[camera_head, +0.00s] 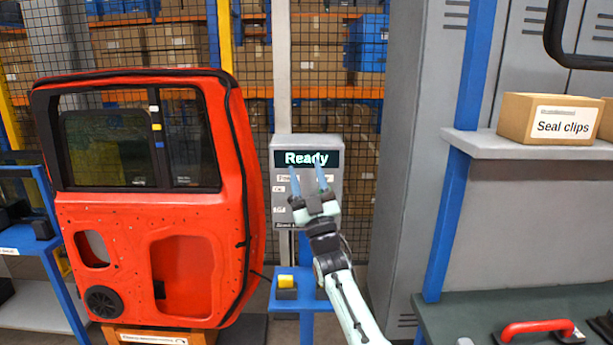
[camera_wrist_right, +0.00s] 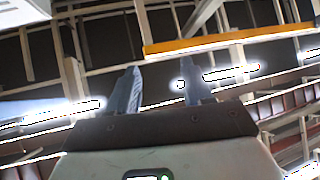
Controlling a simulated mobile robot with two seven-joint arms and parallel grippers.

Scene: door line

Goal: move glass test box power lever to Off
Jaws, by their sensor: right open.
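The glass test box (camera_head: 281,210) is a grey box on a post, with a dark display reading "Ready" (camera_head: 306,158). Small white labels show on its front below the display, only partly readable. The power lever cannot be made out; my right gripper covers much of the front. My right gripper (camera_head: 307,172) is open and empty, its two pale blue fingers pointing up in front of the box. Whether it touches the box cannot be told. In the right wrist view the two fingers (camera_wrist_right: 159,85) stand apart with nothing between them. My left gripper is not in view.
A red car door (camera_head: 130,215) stands close on the left. A yellow button on a black base (camera_head: 286,281) sits on a small blue stand below the box. A grey cabinet (camera_head: 405,130) and a shelf with a "Seal clips" carton (camera_head: 549,118) are at right.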

